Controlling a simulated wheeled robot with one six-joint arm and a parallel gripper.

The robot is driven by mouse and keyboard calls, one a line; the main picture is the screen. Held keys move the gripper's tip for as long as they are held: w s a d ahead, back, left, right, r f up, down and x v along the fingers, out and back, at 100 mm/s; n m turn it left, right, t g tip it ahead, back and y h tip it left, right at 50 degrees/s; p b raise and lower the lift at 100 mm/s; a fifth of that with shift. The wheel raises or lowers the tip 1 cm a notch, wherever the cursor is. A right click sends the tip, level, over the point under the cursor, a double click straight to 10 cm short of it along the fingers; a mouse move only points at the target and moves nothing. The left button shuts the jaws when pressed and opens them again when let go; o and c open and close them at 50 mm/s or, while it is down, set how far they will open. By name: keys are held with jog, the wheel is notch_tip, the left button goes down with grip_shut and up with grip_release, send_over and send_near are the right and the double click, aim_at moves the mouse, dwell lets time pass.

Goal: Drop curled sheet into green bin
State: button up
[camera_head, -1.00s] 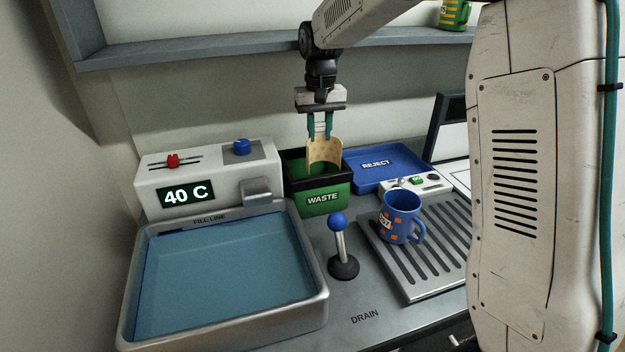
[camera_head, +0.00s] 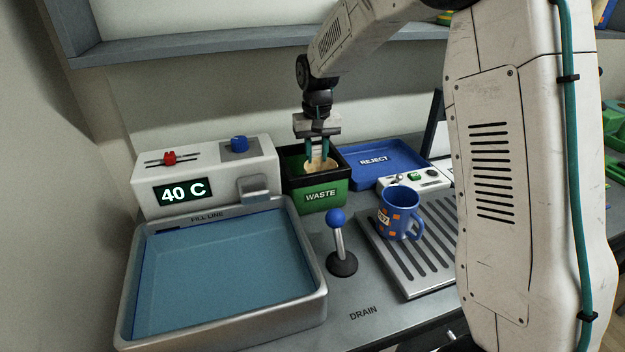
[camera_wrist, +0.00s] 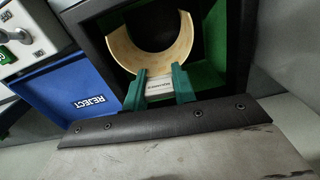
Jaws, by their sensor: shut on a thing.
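The tan curled sheet (camera_head: 321,166) is held in my gripper (camera_head: 317,160), low inside the mouth of the green WASTE bin (camera_head: 322,195). In the wrist view the sheet (camera_wrist: 149,52) shows as an open curve within the bin's black rim (camera_wrist: 246,50). The teal fingers (camera_wrist: 160,86) are shut on the sheet's near edge. In the head view the sheet's lower part is hidden by the bin's front wall. I cannot tell whether it touches the bin floor.
A blue REJECT tray (camera_head: 408,163) stands right of the bin. A blue mug (camera_head: 399,212) stands on the drain rack (camera_head: 440,235). A blue-knobbed lever (camera_head: 338,240) stands in front of the bin. The water basin (camera_head: 225,270) and heater unit (camera_head: 205,180) are to the left.

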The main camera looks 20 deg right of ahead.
jog(key=o, duration=0.9)
jog(key=shift+r, duration=0.1)
notch_tip(320, 180, up, 8)
jog(key=shift+f, duration=0.2)
jog(key=shift+n+t, duration=0.5)
jog(key=shift+t, duration=0.2)
jog(key=s+d+r, duration=0.1)
jog(key=s, duration=1.2)
jog(key=s+d+r, duration=0.1)
jog(key=s, duration=1.2)
jog(key=s+d+r, duration=0.1)
jog(key=s, duration=1.2)
jog(key=shift+s+r, duration=0.1)
jog(key=shift+r, duration=0.15)
